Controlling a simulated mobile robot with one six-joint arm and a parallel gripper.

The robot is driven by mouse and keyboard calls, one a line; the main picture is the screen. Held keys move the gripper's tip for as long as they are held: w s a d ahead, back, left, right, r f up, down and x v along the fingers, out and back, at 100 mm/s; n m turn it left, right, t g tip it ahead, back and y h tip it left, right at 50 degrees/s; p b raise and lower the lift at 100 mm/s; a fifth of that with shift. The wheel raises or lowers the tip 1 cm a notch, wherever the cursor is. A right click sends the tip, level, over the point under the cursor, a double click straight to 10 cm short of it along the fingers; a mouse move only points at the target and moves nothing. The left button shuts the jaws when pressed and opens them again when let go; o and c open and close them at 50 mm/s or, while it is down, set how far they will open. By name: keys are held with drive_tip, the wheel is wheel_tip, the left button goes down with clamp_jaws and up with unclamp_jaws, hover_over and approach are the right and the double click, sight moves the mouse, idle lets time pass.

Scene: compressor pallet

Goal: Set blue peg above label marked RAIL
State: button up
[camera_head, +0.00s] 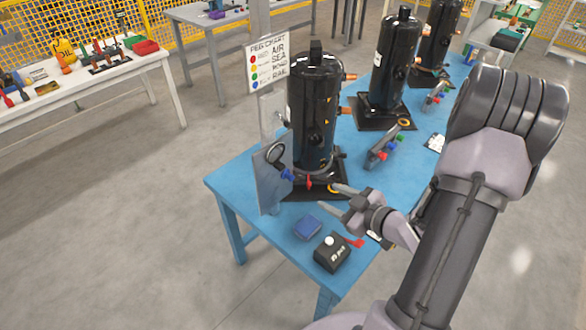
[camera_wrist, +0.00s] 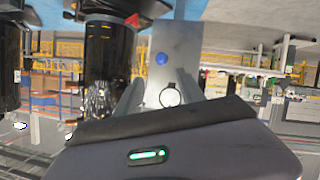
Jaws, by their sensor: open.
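A blue peg (camera_head: 287,175) sticks out from an upright grey panel (camera_head: 268,190) at the near left end of the blue table. It also shows as a round blue end on the panel in the wrist view (camera_wrist: 161,58). My gripper (camera_head: 328,197) is open and empty, right of the panel and apart from the peg. In the wrist view the panel and peg lie ahead between my fingers (camera_wrist: 163,88). A white chart (camera_head: 267,63) headed PEG CHART has coloured dots beside words, the lowest appearing to read RAIL. No RAIL label is readable on the panel.
A black compressor (camera_head: 315,115) stands right behind the panel, with a red part (camera_head: 309,182) at its base. A blue block (camera_head: 307,227) and a black box (camera_head: 331,252) lie near the table's front edge. More compressors (camera_head: 388,65) stand farther back.

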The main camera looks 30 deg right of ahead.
drive_tip(key=b, duration=0.5)
approach(292, 179)
drive_tip(key=x, duration=0.9)
drive_tip(key=shift+w+d, duration=0.1)
clamp_jaws()
idle(0.9)
